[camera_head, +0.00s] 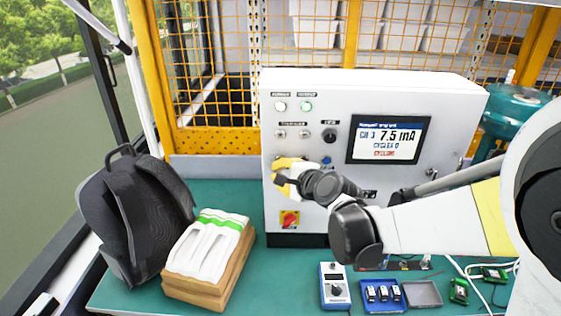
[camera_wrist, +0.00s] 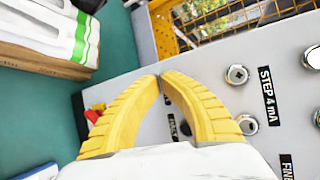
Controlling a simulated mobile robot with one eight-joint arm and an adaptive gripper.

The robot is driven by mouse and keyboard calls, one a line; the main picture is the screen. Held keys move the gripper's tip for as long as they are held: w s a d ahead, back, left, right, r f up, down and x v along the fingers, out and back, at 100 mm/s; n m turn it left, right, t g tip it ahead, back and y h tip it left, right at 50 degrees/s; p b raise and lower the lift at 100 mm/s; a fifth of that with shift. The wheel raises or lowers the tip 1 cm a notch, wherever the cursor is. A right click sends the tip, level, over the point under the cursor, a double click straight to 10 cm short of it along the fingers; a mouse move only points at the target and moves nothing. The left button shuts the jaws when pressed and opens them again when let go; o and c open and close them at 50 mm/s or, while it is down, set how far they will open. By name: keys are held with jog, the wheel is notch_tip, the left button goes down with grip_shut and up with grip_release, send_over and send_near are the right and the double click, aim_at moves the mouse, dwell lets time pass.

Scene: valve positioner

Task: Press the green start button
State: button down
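The white control cabinet (camera_head: 380,94) stands on the green bench with a lit screen reading 7.5 mA. A green-lit round lamp or button (camera_head: 306,106) is at its upper left, beside a pale one (camera_head: 281,106). I cannot make out a clear green start button; part of the lower left panel is hidden behind my gripper. My gripper (camera_head: 277,173) is in front of that part, above the red and yellow rotary switch (camera_head: 289,219). In the wrist view its yellow fingers (camera_wrist: 160,77) meet at the tips, with nothing seen between them.
A blue button (camera_head: 327,160) and black knob (camera_head: 329,136) sit near my gripper. A backpack (camera_head: 135,210) and stacked white-and-green packs (camera_head: 210,248) are at left. A calibrator (camera_head: 335,287) and small trays lie in front. Yellow mesh fencing (camera_head: 300,60) stands behind.

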jog(key=s, duration=0.4)
jog(key=shift+s, duration=0.25)
dwell(0.3)
jog(key=s+d+f+n+g+h+b, duration=0.2)
jog(key=s+d+n, duration=0.5)
jog(key=s, duration=0.5)
jog(key=s+d+f+n+g+h+b, duration=0.3)
jog(key=s+d+f+n, duration=0.4)
jog(key=s+d, duration=0.5)
jog(key=shift+s+n+h+b, duration=0.55)
jog(key=shift+h+b, duration=0.25)
jog(key=shift+b, duration=0.2)
